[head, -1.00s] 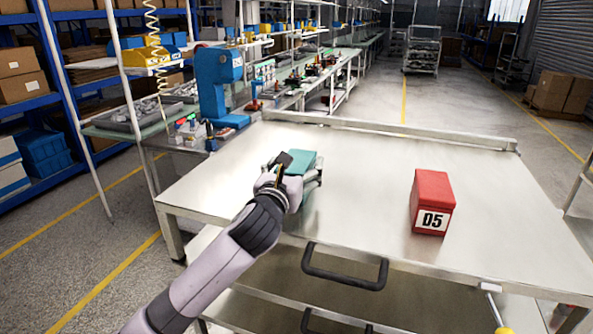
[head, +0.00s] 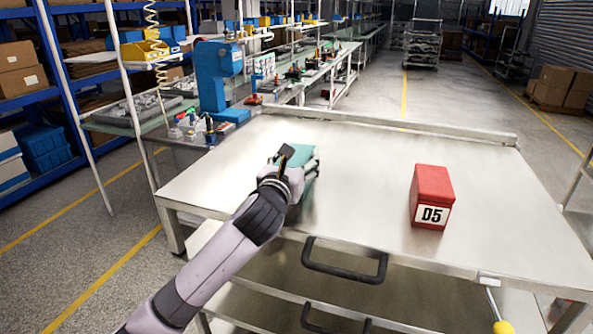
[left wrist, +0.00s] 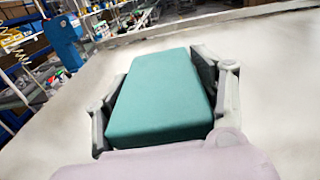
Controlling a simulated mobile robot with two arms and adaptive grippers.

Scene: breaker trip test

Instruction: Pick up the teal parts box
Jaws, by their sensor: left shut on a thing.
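The teal parts box (head: 302,153) is over the left part of the metal table, mostly hidden behind my left gripper in the head view. My left gripper (head: 296,166) is shut on it. In the left wrist view the teal box (left wrist: 160,100) sits between the two fingers of my left gripper (left wrist: 162,95), one along each long side. The table surface shows around it. I cannot tell clearly whether the box touches the table or is just above it. My right gripper is not in view.
A red box marked D5 (head: 432,196) stands on the right part of the metal table (head: 360,170). A raised rim (head: 400,126) runs along the table's far edge. A blue press (head: 218,80) stands on the bench behind left. The table's middle is clear.

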